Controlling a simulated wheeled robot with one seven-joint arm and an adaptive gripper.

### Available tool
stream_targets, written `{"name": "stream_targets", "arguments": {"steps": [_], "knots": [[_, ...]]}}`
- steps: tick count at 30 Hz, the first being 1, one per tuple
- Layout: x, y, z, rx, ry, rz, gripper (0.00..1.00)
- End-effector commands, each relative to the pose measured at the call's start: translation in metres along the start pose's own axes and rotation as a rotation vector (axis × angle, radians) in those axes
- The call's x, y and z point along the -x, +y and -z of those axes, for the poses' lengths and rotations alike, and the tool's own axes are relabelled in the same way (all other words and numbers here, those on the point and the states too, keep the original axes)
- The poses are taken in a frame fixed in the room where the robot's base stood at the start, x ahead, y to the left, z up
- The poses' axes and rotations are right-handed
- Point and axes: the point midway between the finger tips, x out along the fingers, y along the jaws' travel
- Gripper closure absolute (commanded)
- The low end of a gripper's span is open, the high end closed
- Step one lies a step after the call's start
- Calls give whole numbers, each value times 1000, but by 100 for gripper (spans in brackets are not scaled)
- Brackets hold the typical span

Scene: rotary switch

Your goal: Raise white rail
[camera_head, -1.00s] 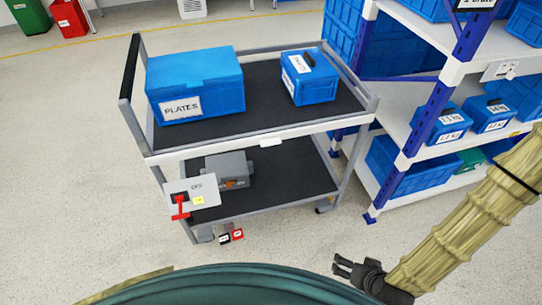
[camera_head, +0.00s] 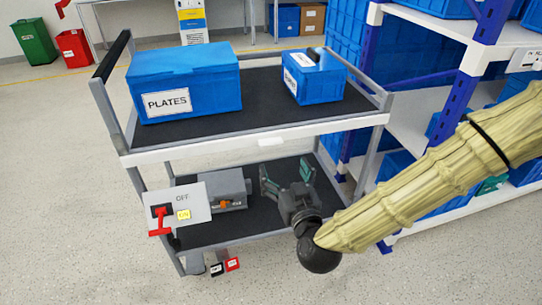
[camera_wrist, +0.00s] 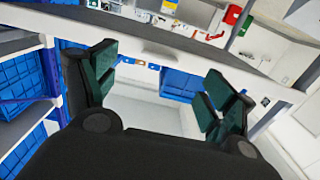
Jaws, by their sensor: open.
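The white rail (camera_head: 240,143) runs along the front edge of the cart's upper shelf, with a small pale tab (camera_head: 270,141) near its middle. My gripper (camera_head: 286,176) is open and empty, below the rail and in front of the lower shelf's right half, its fingers pointing up and away. In the wrist view my gripper (camera_wrist: 160,85) shows two spread green-padded fingers, nothing between them. A pale band (camera_wrist: 205,67) with a small tab crosses beyond them and looks like the rail. The gripper appears apart from it.
A PLATES box (camera_head: 184,85) and a smaller blue box (camera_head: 314,75) stand on the upper shelf. A grey switch box (camera_head: 226,188), an OFF panel (camera_head: 178,205) and a red handle (camera_head: 160,222) are at lower left. Shelving (camera_head: 462,80) stands close right. Floor (camera_head: 70,230) is clear at left.

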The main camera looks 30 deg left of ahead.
Motion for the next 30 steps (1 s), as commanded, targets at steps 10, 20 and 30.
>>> {"name": "stream_targets", "arguments": {"steps": [10, 20, 30], "knots": [[-29, -3, 5, 5, 20, 1, 16], [-82, -3, 5, 6, 19, 0, 16], [-109, -4, 6, 5, 17, 2, 16]]}}
